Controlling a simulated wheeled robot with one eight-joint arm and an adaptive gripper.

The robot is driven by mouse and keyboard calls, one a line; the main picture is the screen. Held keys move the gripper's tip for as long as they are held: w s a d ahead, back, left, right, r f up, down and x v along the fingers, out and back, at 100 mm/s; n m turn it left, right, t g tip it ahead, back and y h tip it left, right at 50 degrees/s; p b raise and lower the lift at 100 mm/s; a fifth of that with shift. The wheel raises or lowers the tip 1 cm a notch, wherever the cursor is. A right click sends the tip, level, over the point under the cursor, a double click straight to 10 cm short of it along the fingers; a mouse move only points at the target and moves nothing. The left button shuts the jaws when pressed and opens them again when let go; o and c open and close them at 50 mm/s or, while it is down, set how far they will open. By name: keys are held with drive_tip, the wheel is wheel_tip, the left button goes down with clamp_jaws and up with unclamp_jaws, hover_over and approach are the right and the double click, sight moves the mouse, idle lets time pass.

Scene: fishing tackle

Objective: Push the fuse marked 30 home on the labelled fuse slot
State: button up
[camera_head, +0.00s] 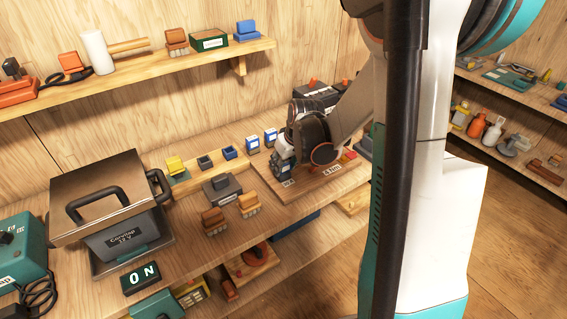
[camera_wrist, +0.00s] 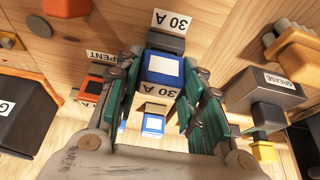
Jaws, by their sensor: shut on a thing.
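My gripper (camera_wrist: 163,82) is shut on a blue fuse (camera_wrist: 162,65) with a white square on top and a "30 A" label facing the wrist camera. The teal finger pads press on its two sides. Just beyond it in the wrist view is a dark block, the fuse slot (camera_wrist: 165,41), with a white "30 A" label (camera_wrist: 172,22). I cannot tell how deep the fuse sits in the slot. In the head view my gripper (camera_head: 283,160) is low over the left end of a wooden board (camera_head: 312,190); the fingers largely hide the held fuse.
Another blue fuse (camera_wrist: 153,125) stands close by. In the head view, two blue-and-white fuses (camera_head: 262,141) stand behind my gripper. A "SPENT" bin (camera_wrist: 92,88) and a "GREASE" container (camera_wrist: 272,88) flank the fingers. Orange-brown pieces (camera_head: 215,220) lie at the front.

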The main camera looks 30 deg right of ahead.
drive_tip(key=shift+f, duration=0.35)
drive_tip(key=o, duration=1.1)
drive_tip(key=shift+r, duration=0.15)
drive_tip(key=v, duration=1.1)
drive_tip(key=shift+s+r, duration=0.15)
drive_tip(key=shift+r, duration=0.25)
drive_tip(key=shift+a, duration=0.1)
